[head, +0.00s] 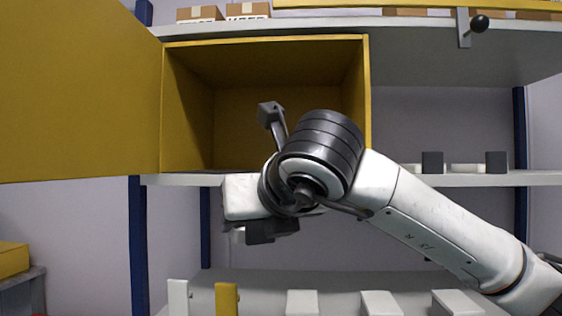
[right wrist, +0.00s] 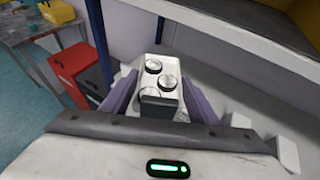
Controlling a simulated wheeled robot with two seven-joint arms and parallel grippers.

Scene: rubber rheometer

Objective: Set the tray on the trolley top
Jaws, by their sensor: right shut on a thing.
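The tray (right wrist: 139,76) is a small white holder with several round metal-topped pieces and a dark block-shaped handle (right wrist: 159,104). In the right wrist view it sits between the two purple-grey fingers of my right gripper (right wrist: 158,100), which is shut on it. In the head view my right arm reaches in from the right, and its wrist is in front of the open yellow cabinet; the tray is mostly hidden there. My left gripper is not in view.
The yellow cabinet (head: 366,100) stands open and empty-looking on a shelf (head: 450,180), its door (head: 80,90) swung left. Two dark-handled holders (head: 432,162) stand on that shelf. A yellow bin (head: 12,259) is at lower left.

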